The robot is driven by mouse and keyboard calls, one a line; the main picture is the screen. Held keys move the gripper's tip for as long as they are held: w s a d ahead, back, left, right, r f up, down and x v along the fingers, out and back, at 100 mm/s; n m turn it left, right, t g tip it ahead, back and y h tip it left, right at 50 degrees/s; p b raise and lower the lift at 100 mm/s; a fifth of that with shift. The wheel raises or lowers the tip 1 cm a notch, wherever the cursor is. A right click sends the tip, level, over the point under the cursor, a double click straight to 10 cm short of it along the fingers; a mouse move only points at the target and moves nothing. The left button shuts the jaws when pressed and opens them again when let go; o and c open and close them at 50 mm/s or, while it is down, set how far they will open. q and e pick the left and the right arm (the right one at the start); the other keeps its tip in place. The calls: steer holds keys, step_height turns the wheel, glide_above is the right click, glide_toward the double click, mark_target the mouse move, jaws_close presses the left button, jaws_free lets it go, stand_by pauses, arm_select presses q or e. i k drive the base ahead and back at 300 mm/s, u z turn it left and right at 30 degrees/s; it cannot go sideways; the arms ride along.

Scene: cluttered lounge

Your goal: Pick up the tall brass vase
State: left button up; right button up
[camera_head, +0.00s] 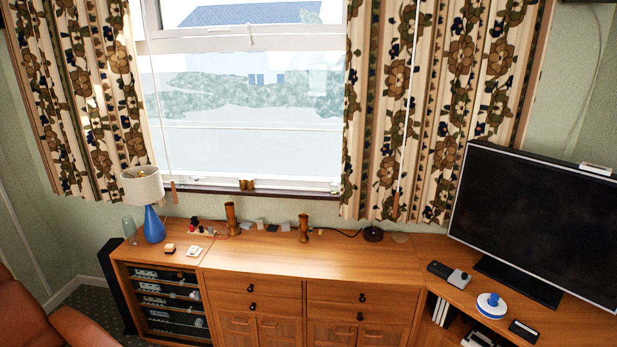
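Two brown-gold, brass-like vases stand upright on the wooden sideboard (350,268) below the window. The left vase (232,220) looks slightly taller and sits near the back edge, right of the blue lamp. The right vase (303,229) is a little shorter in the picture and stands near the middle of the sideboard. I cannot tell for sure which one is the tall brass vase. Neither of my grippers is in view, and nothing touches the vases.
A blue lamp (154,225) stands left on the sideboard. Cables and small items lie around the vases. A black television (541,222) stands at the right. A brown leather chair (40,318) is at the lower left. The sideboard's front middle is clear.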

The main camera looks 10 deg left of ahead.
mark_target(229, 206)
steer(key=u, duration=0.55)
steer(key=i, duration=2.05)
steer(key=u, duration=0.6)
